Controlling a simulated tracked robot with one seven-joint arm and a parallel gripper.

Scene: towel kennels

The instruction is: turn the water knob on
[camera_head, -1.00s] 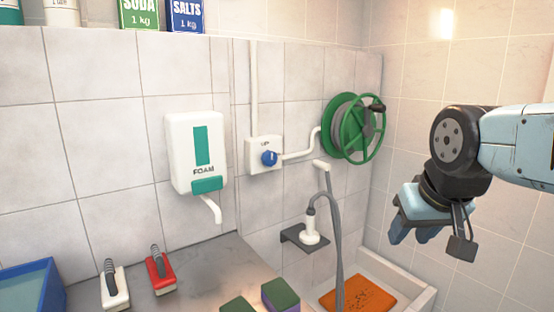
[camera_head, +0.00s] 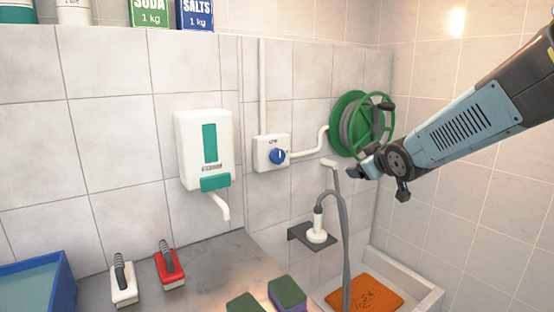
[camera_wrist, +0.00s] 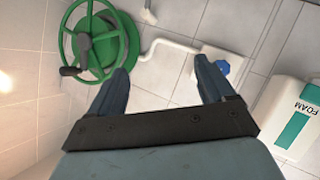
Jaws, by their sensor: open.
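The blue water knob (camera_head: 278,156) sits on a white wall box (camera_head: 264,150), with a white pipe running right to the green hose reel (camera_head: 350,124). In the wrist view the knob (camera_wrist: 222,68) shows just past the right fingertip, and the reel (camera_wrist: 101,42) lies beyond the left finger. My gripper (camera_wrist: 163,75) is open and empty, with bare wall between its fingers. In the head view my gripper (camera_head: 362,172) is right of the knob, in front of the lower part of the reel, its fingers pointing left. I cannot tell whether it touches anything.
A white foam dispenser (camera_head: 205,150) hangs left of the box. A shower head (camera_head: 317,228) stands on a dark bracket below, with a grey hose (camera_head: 345,240). Brushes and sponges lie on the grey counter (camera_head: 205,272). An orange mat (camera_head: 366,295) lies in the basin.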

